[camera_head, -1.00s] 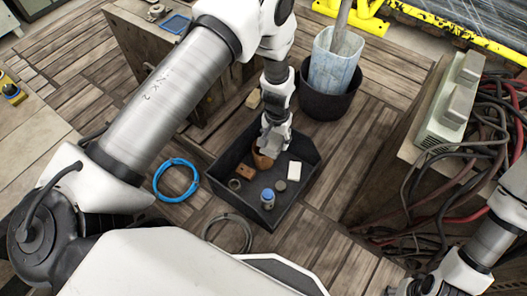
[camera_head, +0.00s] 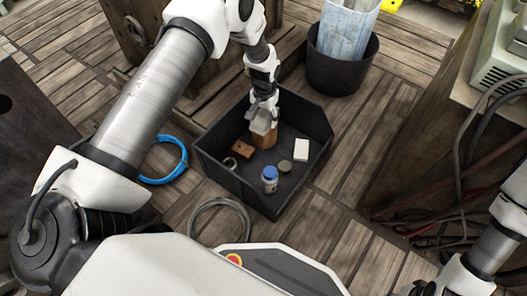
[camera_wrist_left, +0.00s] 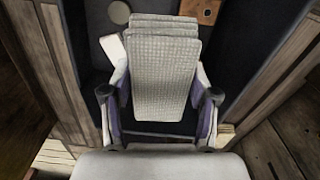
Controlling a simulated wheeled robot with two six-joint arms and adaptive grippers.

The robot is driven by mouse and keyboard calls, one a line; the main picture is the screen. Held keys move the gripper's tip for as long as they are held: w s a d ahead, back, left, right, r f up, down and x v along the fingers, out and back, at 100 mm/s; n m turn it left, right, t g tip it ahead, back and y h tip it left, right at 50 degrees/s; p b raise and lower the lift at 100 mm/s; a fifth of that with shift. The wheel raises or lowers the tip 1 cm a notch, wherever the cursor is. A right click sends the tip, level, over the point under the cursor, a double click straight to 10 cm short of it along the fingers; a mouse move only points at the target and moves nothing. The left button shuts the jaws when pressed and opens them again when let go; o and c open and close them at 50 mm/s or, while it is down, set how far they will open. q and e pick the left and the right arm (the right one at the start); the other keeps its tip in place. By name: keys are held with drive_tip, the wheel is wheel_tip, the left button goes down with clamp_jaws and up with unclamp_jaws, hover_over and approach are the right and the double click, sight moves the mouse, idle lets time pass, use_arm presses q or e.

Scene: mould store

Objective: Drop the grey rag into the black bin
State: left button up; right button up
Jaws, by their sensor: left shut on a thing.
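The grey rag (camera_wrist_left: 163,65) is a folded, woven-looking cloth between the fingers of my left gripper (camera_wrist_left: 160,100). In the head view the rag (camera_head: 261,121) is a small grey patch at the fingertips of the left gripper (camera_head: 262,112). Both are over the back part of a black box-shaped bin (camera_head: 222,178) on the floor; I cannot tell the rag's exact height. A round black bin (camera_head: 342,78) stands behind it, with a pale blue rolled or folded sheet (camera_head: 346,28) in it.
The box-shaped bin holds a blue-capped jar (camera_head: 269,178), a white block (camera_head: 301,150), a dark disc (camera_head: 285,166) and brown blocks (camera_head: 242,149). A blue coil (camera_head: 163,178) and a grey coil (camera_head: 220,204) lie beside it. A bench (camera_head: 440,130) with cables stands at right.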

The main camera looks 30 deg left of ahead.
use_arm(q)
wheel_tip(320, 180, down, 4)
drive_tip(key=b, duration=0.3)
drive_tip(key=shift+f, duration=0.25)
drive_tip(key=o, duration=1.3)
drive_tip(key=shift+r, duration=0.15)
wheel_tip(320, 180, up, 12)
drive_tip(key=shift+f, duration=0.1)
